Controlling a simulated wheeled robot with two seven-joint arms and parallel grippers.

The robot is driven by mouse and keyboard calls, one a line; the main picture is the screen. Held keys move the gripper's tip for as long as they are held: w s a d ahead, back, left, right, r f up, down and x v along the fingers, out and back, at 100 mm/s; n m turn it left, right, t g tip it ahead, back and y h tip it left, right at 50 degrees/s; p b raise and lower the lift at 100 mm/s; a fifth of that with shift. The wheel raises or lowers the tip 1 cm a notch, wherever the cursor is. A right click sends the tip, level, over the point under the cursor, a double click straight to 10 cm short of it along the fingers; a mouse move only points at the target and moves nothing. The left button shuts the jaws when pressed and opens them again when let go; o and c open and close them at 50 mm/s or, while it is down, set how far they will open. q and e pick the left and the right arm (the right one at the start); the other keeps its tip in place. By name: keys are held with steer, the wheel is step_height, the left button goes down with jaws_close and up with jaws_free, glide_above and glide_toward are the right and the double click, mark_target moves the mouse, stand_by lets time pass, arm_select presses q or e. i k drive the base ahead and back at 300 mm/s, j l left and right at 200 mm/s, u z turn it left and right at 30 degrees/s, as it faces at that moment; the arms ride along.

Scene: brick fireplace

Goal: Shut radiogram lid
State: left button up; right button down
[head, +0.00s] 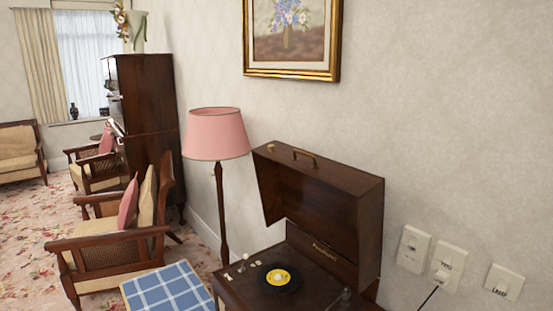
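The radiogram (240,291) is a dark brown wooden box at the bottom centre of the head view. Its lid (330,205) stands raised and open at the back, near the wall. A black record with a yellow label (278,277) lies on the deck under the lid. The radiogram's front and lower part are cut off by the frame's bottom edge. Neither of my grippers is in view.
A floor lamp with a pink shade (217,134) stands left of the lid. A blue checked stool top (167,291) is at the radiogram's left. A wooden armchair (115,240) stands further left. Wall switches (447,266) are to the right; a cord hangs from one.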

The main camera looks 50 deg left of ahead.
mark_target(341, 205)
steer(key=u, duration=1.5)
